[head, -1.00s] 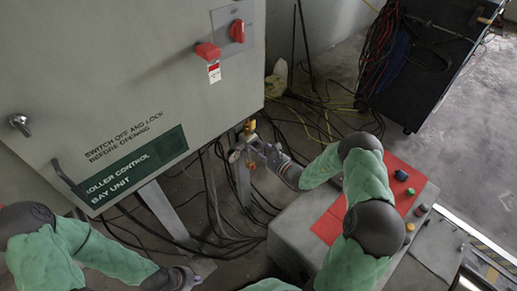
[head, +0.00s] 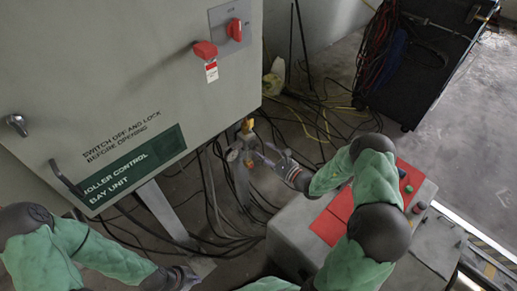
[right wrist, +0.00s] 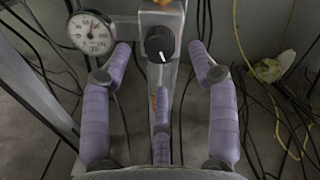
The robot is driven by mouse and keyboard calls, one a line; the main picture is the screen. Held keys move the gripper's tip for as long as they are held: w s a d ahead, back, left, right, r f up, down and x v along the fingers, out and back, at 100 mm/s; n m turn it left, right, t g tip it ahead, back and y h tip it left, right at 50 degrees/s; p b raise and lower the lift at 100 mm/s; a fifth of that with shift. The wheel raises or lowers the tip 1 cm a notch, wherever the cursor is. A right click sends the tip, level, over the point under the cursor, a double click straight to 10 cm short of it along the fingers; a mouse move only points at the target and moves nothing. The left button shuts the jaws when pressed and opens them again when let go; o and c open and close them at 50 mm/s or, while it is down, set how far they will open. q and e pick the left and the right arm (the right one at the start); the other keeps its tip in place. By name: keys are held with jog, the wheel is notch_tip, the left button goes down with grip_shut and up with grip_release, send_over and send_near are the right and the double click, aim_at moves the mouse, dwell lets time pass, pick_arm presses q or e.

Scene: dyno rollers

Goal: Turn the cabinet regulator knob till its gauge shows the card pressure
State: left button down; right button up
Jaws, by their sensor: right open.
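The regulator's black round knob (right wrist: 160,43) with a white mark sits on a grey post in the right wrist view. A white round gauge (right wrist: 88,32) is left of it; its reading is too small to tell surely. The gauge also shows in the head view (head: 233,155), below a yellow fitting. My right gripper (right wrist: 160,50) is open, one finger on each side of the knob, apart from it. In the head view my right gripper (head: 266,158) is just right of the post. My left gripper (head: 187,277) is low at the bottom; its fingers are unclear.
The grey cabinet (head: 120,60) with red switch handles stands at left; a small red-and-white tag (head: 211,72) hangs there, unreadable. Loose cables (head: 215,205) surround the post. A black cart (head: 425,60) stands behind.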

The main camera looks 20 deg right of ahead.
jog(key=v, duration=0.6)
jog(key=shift+s, duration=0.4)
jog(key=shift+d, duration=0.1)
jog(key=s+a+f+n+g+y, duration=0.3)
jog(key=s+a+f+g, duration=0.15)
jog(key=a, duration=0.45)
jog(key=s+a+f+n+g+y, duration=0.2)
jog(key=s+a+f+n+g, duration=0.15)
jog(key=a+g, duration=0.35)
jog(key=s+a+f+n+g+h+p, duration=0.1)
jog(key=s+a+f+n+g+h, duration=0.15)
jog(key=s+n, duration=0.2)
jog(key=s+a+f+n+g+h, duration=0.1)
jog(key=s+f+n+g+h, duration=0.15)
jog(key=s, duration=0.35)
jog(key=s+a+f+n+g+h+p, duration=0.1)
jog(key=s+f+n+g, duration=0.25)
jog(key=s, duration=0.25)
jog(key=shift+w+a+r+n+t+h, duration=0.1)
jog(key=shift+w+a+n+t+h, duration=0.15)
jog(key=shift+w+a+n+t, duration=0.55)
jog(key=shift+w+a+r+n+t+h, duration=0.15)
jog(key=shift+w+n+t, duration=0.25)
jog(key=shift+n, duration=0.65)
jog(key=shift+w+a+f+n+t+h, duration=0.1)
jog(key=shift+w+a+n+t+h, duration=0.2)
jog(key=shift+w+a+n+t, duration=0.5)
